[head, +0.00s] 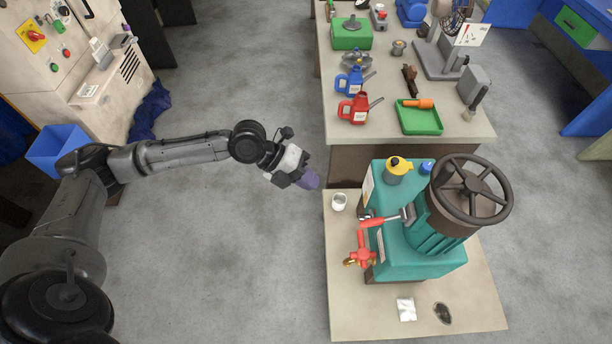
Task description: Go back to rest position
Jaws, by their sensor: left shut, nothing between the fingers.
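My left arm comes in from the left over the floor. Its gripper (309,181), with purple fingertips, is shut and empty. It hangs over bare grey floor, to the left of the low board with the teal machine and apart from it. My right arm and right gripper do not show in the head view.
A teal machine (398,245) with a brown handwheel (469,190) and red valve (361,251) stands on a beige board (350,310). Behind it is a workbench (360,131) with oil cans and a green tray (419,118). A blue bin (58,147) stands left. Floor between is clear.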

